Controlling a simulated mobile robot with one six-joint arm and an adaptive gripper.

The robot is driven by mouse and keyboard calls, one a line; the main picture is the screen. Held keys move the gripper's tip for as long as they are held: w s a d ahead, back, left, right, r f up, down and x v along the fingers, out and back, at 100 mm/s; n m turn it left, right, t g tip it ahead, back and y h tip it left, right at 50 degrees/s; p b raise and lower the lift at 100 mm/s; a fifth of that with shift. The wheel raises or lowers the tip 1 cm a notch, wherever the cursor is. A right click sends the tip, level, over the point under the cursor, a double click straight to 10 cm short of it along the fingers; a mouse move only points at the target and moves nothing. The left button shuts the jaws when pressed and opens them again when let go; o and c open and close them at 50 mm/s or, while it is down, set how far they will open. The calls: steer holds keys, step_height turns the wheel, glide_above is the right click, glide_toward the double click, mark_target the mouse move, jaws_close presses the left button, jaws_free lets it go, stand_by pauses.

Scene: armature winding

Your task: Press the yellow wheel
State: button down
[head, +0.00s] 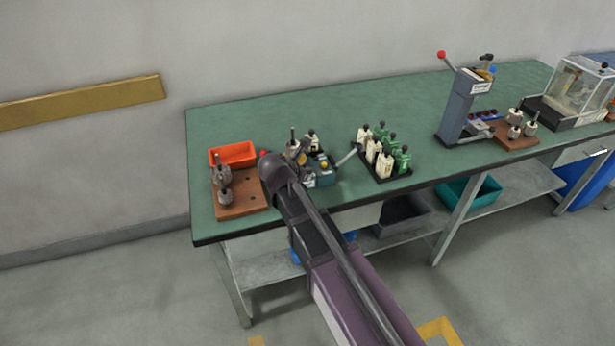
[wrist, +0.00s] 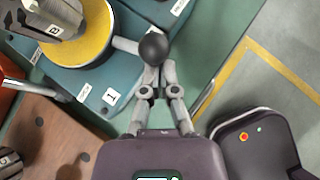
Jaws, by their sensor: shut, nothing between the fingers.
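The yellow wheel (wrist: 90,42) lies flat on the blue-green winding machine (wrist: 123,78) at the upper left of the wrist view. A grey metal part marked with a label (wrist: 48,20) covers part of the wheel. A short grey lever with a black ball knob (wrist: 153,47) reaches right from beside the wheel. My gripper (wrist: 160,73) is shut and empty, its fingertips close to the knob, to the right of and below the wheel. I cannot tell whether they touch the knob. In the head view my arm partly hides the machine (head: 322,179).
A brown wooden board (head: 240,205) with metal parts and an orange bin (head: 232,153) stand left of the machine. A black tray of white and green parts (head: 382,160) and a grey press (head: 458,108) stand to its right. The green bench (head: 240,116) is clear behind.

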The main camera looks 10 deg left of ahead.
stand_by(0.4)
steer(key=shift+w, duration=0.1)
stand_by(0.4)
steer(key=shift+s, duration=0.6)
steer(key=s, duration=0.2)
steer(key=s+a, duration=0.1)
steer(key=shift+r, duration=0.25)
steer(key=p+v, duration=0.7)
steer(key=v, duration=0.2)
steer(key=shift+s, duration=0.35)
steer(key=shift+r, duration=0.15)
